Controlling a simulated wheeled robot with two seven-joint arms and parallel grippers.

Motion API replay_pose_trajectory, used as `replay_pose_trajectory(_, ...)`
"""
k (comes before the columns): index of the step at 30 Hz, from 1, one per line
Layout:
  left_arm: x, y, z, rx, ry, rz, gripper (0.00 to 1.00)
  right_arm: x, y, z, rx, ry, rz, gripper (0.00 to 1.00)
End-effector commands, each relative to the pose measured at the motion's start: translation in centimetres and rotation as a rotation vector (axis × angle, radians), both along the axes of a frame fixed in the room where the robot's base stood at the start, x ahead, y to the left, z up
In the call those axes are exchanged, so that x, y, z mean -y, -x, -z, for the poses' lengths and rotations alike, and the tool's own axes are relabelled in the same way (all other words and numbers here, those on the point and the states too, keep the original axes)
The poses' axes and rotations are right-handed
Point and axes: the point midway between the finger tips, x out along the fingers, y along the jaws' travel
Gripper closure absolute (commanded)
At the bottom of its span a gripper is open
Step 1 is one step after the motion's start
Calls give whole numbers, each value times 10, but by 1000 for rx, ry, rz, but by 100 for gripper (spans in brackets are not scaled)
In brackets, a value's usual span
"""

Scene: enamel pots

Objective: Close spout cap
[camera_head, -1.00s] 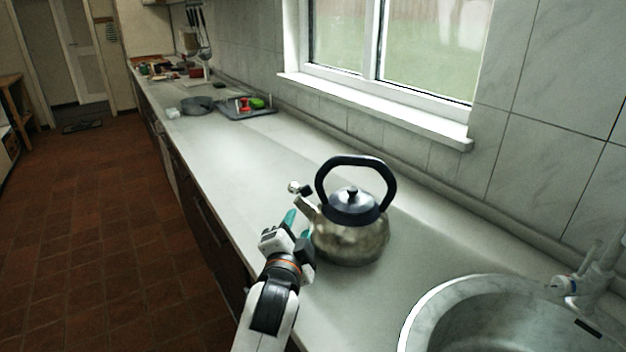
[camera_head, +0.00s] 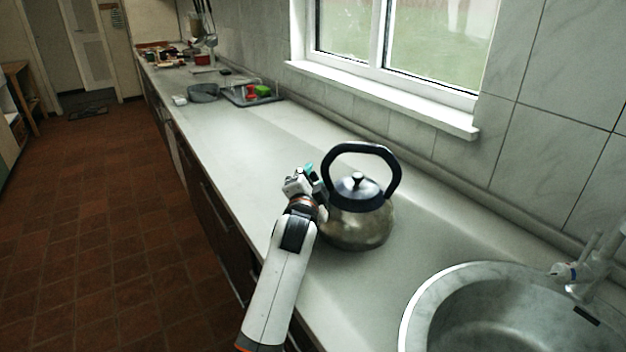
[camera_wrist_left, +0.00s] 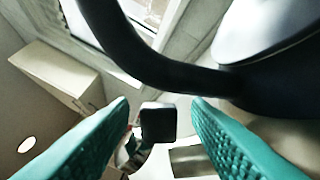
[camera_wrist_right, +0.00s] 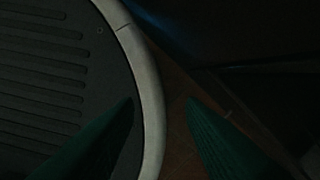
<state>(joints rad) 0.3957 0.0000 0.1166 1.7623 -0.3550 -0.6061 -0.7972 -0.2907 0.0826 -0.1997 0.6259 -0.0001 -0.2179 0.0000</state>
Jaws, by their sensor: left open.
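The kettle (camera_head: 362,226) stands upright on the counter, with a dark lid and an arched dark handle (camera_head: 393,165). My left gripper (camera_head: 309,172) is on the kettle's left, at the spout side, and hides the spout and its cap in the head view. In the left wrist view the left gripper (camera_wrist_left: 160,104) is open, its teal fingers apart. A dark, square-ended piece (camera_wrist_left: 158,123), perhaps part of the spout cap, shows between them. The kettle handle (camera_wrist_left: 170,72) crosses above. My right gripper (camera_wrist_right: 161,102) is open and empty in its dark wrist view.
A round sink (camera_head: 425,295) with a tap (camera_head: 590,262) is at the right front. A grey pan (camera_head: 203,92) and a tray (camera_head: 236,98) lie farther back on the counter (camera_head: 235,150). The counter between them and the kettle is clear.

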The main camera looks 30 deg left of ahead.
Motion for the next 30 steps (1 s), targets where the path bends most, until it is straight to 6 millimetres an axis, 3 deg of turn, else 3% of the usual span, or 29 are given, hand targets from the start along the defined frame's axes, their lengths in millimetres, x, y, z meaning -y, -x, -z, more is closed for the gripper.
replay_pose_trajectory(6,0,0,0,0,0,0,56,-6,12,1,-19,-6,2,64)
replay_pose_trajectory(15,0,0,0,0,0,0,100,-6,15,1,-23,-7,2,64)
replay_pose_trajectory(30,-1,0,-5,46,148,0,100,0,11,-13,-18,1,0,64)
